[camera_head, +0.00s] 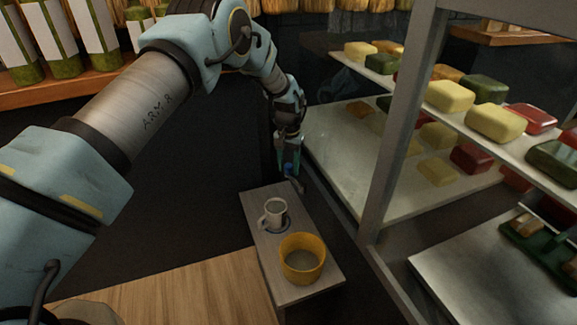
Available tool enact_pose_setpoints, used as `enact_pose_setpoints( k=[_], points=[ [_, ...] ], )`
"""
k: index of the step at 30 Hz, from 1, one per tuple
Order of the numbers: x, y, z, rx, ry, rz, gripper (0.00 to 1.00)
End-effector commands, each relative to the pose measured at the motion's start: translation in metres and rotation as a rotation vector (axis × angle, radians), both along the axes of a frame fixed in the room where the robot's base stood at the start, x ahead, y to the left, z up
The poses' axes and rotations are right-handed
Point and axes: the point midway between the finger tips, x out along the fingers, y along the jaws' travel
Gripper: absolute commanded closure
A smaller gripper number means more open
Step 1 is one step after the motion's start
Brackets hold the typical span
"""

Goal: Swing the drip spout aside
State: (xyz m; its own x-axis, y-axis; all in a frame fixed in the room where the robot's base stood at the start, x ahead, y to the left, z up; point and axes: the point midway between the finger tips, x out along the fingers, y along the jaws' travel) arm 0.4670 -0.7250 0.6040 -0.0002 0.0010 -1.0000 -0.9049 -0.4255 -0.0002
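My gripper (289,172) points down at the far end of a small grey wooden table (315,232). A small blue piece (288,169) shows between or just behind its fingers, and a thin dark part (297,184) sits just below, over the table's far edge. These may belong to the drip spout, but they are too small to tell. I cannot make out whether the fingers grip anything. A white mug (275,212) stands upright on a dark ring on the table, its handle to the left. The mug is nearer the camera than my gripper.
A yellow round pot (302,258) stands at the table's near end. A wooden surface (190,290) lies front left. At right, a metal-framed rack (398,150) holds several coloured blocks, close beside the table. Dark floor is open left of the table.

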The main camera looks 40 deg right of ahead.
Motion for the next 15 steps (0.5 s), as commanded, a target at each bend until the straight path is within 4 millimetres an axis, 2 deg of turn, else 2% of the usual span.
enact_pose_setpoints(
  k=[1, 3, 11, 15],
  points=[
    [0.0, 0.0, 0.0, 0.0, 0.0, 0.0, 0.42],
    [0.0, 0.0, 0.0, 0.0, 0.0, 0.0, 0.35],
    [0.0, 0.0, 0.002, -0.001, 0.0, 0.0, 0.35],
    [0.001, -0.001, 0.013, -0.004, -0.002, 0.0, 0.35]
  ],
)
